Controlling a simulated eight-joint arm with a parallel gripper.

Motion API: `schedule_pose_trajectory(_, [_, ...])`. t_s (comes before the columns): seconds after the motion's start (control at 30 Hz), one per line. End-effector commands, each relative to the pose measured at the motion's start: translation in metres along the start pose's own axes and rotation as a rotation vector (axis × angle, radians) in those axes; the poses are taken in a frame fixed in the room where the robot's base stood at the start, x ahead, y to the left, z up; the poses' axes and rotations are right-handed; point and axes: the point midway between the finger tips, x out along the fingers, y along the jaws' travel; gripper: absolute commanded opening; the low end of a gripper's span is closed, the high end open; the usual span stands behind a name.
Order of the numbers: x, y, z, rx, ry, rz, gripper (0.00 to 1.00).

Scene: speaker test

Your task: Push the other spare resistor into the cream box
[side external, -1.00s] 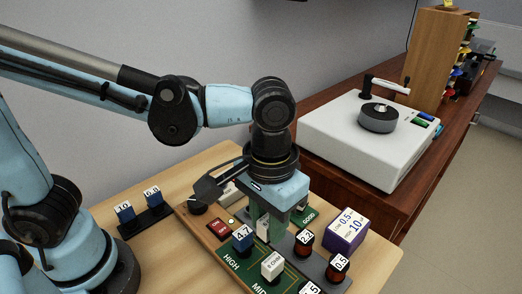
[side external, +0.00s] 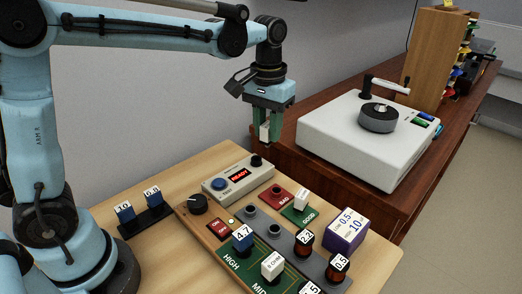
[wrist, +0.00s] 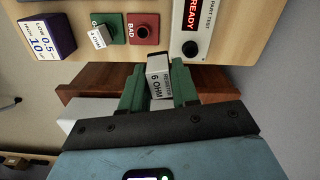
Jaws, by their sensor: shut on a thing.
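My gripper (side external: 266,138) is shut on a white block, a resistor (side external: 264,131), held in the air behind the cream box. In the wrist view the resistor (wrist: 158,76) sits between my green fingers (wrist: 158,90), its side reading "6 OHM". The cream box (side external: 222,188) stands at the back of the table, its red display reading READY, with a blue button and a black knob. It also shows at the top of the wrist view (wrist: 184,40). Another white resistor (side external: 302,199) stands on the green GOOD pad (side external: 292,215).
The red BAD pad (side external: 273,196) bears no block. On the board (side external: 200,235) stand a blue 4.7 part (side external: 242,240) and a white 8 OHM block (side external: 272,266). Two sockets (side external: 274,230) are empty. A purple box (side external: 346,232) is at right; a black rack (side external: 147,220) at left.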

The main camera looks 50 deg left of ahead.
Motion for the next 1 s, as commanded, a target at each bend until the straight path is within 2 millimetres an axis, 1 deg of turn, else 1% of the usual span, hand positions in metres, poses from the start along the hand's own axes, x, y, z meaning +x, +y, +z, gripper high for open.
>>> schedule_pose_trajectory(0.03, [0.000,-0.015,-0.010,-0.019,0.000,0.000,0.03])
schedule_pose_trajectory(0.1, [0.001,-0.030,-0.020,-0.031,0.000,0.000,0.03])
schedule_pose_trajectory(0.2, [0.001,-0.045,-0.029,-0.041,0.000,0.000,0.03])
schedule_pose_trajectory(0.3, [0.002,-0.053,-0.033,-0.046,0.000,0.000,0.03])
schedule_pose_trajectory(0.47, [0.009,-0.055,-0.034,-0.046,0.000,0.000,0.03])
schedule_pose_trajectory(0.8, [0.043,-0.054,-0.034,-0.046,0.000,0.000,0.03])
schedule_pose_trajectory(1.0, [0.060,-0.054,-0.034,-0.046,0.000,0.000,0.03])
